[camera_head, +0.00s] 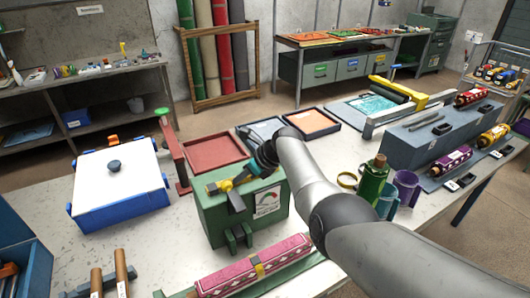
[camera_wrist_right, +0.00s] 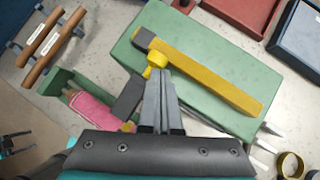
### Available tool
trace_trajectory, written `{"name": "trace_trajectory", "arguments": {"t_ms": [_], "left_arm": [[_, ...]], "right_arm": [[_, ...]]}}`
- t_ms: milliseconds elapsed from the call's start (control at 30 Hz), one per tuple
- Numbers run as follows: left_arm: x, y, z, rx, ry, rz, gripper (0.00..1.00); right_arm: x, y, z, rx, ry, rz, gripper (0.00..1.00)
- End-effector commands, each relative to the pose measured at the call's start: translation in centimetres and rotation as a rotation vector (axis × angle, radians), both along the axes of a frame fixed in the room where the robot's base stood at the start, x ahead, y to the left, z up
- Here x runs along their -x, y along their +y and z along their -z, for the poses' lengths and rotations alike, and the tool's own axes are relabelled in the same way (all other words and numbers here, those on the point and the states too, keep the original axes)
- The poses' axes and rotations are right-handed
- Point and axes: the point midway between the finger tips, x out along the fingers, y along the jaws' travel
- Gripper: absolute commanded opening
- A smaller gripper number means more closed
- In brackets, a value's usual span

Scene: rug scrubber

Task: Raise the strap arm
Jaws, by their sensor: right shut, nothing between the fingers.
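The green box (camera_head: 218,217) with a gauge label stands on the table. On its top lies a long yellow strap arm (camera_wrist_right: 215,80) with a dark block at one end; it lies flat along the box. In the head view my right gripper (camera_head: 222,186) is over the box top, and my forearm hides part of it. In the wrist view my right gripper (camera_wrist_right: 158,80) is shut and empty, its tips close to a yellow knob (camera_wrist_right: 156,61) near the arm's dark end; I cannot tell whether they touch. My left gripper is not clearly seen.
A pink patterned roll (camera_head: 255,265) lies in a green tray in front of the box. A blue-rimmed white case (camera_head: 115,185) and a red post (camera_head: 172,150) stand left. A green bottle (camera_head: 370,185) and mugs stand right. Wooden-handled tools (camera_head: 121,270) are front left.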

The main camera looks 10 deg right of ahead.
Motion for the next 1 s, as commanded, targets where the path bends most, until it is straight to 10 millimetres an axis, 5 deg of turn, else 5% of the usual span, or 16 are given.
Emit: {"name": "trace_trajectory", "arguments": {"t_ms": [167, 1000], "left_arm": [[0.0, 0.0, -1.9, 0.0, 0.0, 0.0, 0.7], [-0.1, 0.0, -1.6, 0.0, -0.001, 0.0, 0.7]], "right_arm": [[0.9, -1.0, -1.6, 0.002, 0.002, 0.001, 0.0], [4.7, -5.4, -7.8, 0.002, 0.007, -0.001, 0.0]]}}
